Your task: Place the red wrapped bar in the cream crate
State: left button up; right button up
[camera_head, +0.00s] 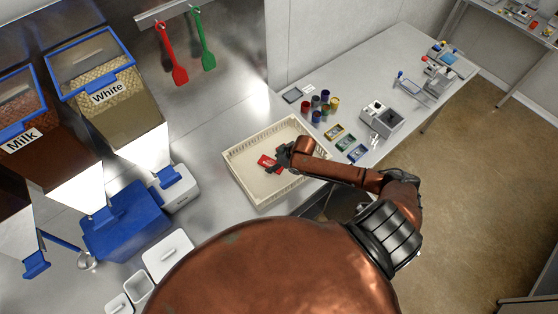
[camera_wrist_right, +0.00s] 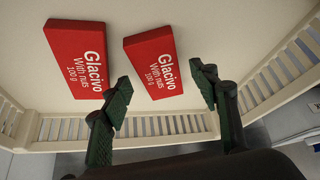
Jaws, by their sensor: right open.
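The cream crate (camera_head: 237,172) stands on the metal worktop in the head view. Its slatted wall also shows in the right wrist view (camera_wrist_right: 170,124). Two red wrapped bars lettered "Glacivo With nuts" are inside it, one on the left (camera_wrist_right: 75,55) and one in the middle (camera_wrist_right: 153,60). In the head view a red patch of bar (camera_head: 266,161) shows beside my gripper, which hides part of it. My right gripper (camera_head: 282,157) is open inside the crate, its fingertips (camera_wrist_right: 160,76) on either side of the middle bar's near end. I cannot tell whether they touch it. My left gripper is out of view.
Several coloured jars (camera_head: 317,110) and small trays (camera_head: 346,141) stand right of the crate. A grey device (camera_head: 382,119) is farther right. The Milk and White dispensers (camera_head: 110,90) and a blue container (camera_head: 124,222) are at the left. The crate's left floor is clear.

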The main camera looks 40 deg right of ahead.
jog(key=v, duration=1.1)
jog(key=shift+b, duration=0.45)
jog(key=shift+s+r, duration=0.1)
jog(key=shift+r, duration=0.05)
